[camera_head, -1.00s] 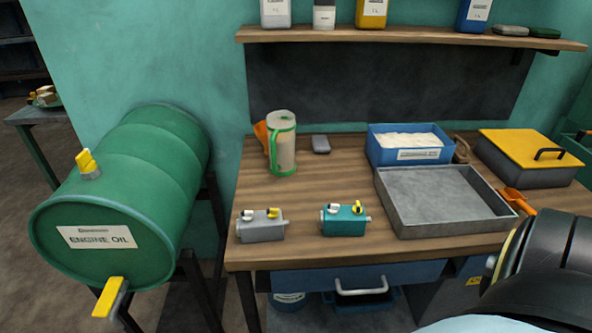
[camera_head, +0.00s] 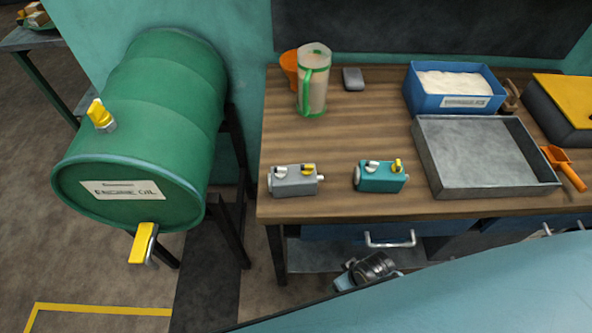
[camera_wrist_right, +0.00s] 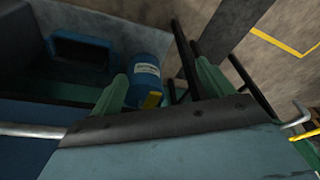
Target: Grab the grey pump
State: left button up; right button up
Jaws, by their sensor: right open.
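The grey pump (camera_head: 294,181) lies on the wooden workbench near its front left edge. It is a small grey block with a white knob and a yellow knob on top and a short spout at its right end. A similar teal pump (camera_head: 381,176) sits a little to its right, apart from it. My right gripper (camera_wrist_right: 161,70) shows in the right wrist view with its two greenish fingers spread and no object gripped. The pump is not visible there, and the fingers point below the bench. My left gripper is not in view.
A green oil drum (camera_head: 145,130) on a stand is left of the workbench (camera_head: 345,135). A grey tray (camera_head: 480,188), a blue box (camera_head: 455,104) and a jug (camera_head: 313,82) stand on it. A drawer handle (camera_head: 390,243) juts from its front. A blue can (camera_wrist_right: 145,75) is below.

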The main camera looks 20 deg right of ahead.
jog(key=w+a+r+n+p, duration=0.1)
jog(key=w+r, duration=0.1)
jog(key=r, duration=0.6)
jog(key=w+a+r+p, duration=0.2)
jog(key=r, duration=0.6)
notch_tip(320, 180, up, 16)
jog(key=n+g+y+p, duration=0.2)
jog(key=n+y, duration=0.2)
jog(key=n, duration=0.8)
send_over(293, 173)
jog(key=s+d, duration=0.2)
jog(key=d, duration=0.3)
jog(key=x, duration=0.7)
jog(key=shift+w+f, duration=0.3)
jog(key=shift+w, duration=0.05)
jog(key=shift+w+x, duration=0.1)
jog(key=shift+x, duration=1.25)
jog(key=shift+w+x, duration=0.15)
jog(key=shift+x, duration=1.2)
grip_shut()
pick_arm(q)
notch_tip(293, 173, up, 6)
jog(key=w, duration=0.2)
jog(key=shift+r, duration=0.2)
pick_arm(e)
jog(key=shift+w+r, duration=0.1)
jog(key=shift+r, duration=0.1)
